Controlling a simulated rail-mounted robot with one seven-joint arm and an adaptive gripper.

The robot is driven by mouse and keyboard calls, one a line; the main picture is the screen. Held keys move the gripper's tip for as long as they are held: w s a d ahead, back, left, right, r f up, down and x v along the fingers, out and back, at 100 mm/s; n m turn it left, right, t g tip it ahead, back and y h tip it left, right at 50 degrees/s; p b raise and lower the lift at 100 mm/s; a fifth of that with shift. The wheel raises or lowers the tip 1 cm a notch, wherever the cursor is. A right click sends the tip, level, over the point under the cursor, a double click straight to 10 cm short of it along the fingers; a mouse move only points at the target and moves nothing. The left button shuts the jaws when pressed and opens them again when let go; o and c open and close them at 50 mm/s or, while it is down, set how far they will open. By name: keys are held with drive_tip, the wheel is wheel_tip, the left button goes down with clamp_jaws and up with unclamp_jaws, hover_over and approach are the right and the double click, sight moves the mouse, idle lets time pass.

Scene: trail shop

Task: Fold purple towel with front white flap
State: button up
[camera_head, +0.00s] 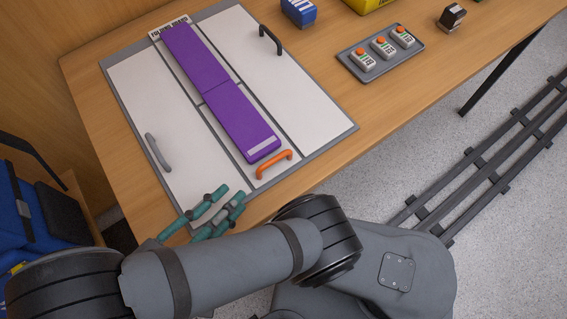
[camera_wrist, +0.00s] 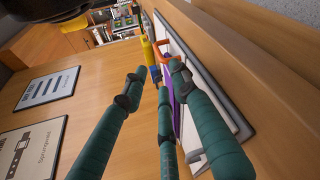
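The purple towel (camera_head: 240,118) lies as a long narrow strip on the middle panel of the white folding board (camera_head: 122,98). A line crosses the towel near its middle, and a pale stripe marks its front end. The orange handle (camera_head: 274,165) is at the front end of the middle panel, just beyond the towel; the front white flap itself is mostly hidden under the towel. My gripper (camera_head: 229,197) has teal fingers and is near the board's front corner, left of the orange handle and apart from it. In the wrist view its fingers (camera_wrist: 157,80) are spread, with nothing seen between them.
The board has a grey handle (camera_head: 157,152) on the left panel and a black handle (camera_head: 270,39) on the right panel. A grey tray (camera_head: 371,68) with three orange-topped items stands to the right. A blue box (camera_head: 299,12) is at the back. Bare table lies between board and tray.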

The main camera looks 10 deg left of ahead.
sight(264, 169)
drive_tip(key=b+x, duration=0.1)
drive_tip(key=x, duration=0.9)
drive_tip(key=shift+b, duration=0.3)
drive_tip(key=shift+c, duration=1.2)
drive_tip(key=c, duration=0.4)
clamp_jaws()
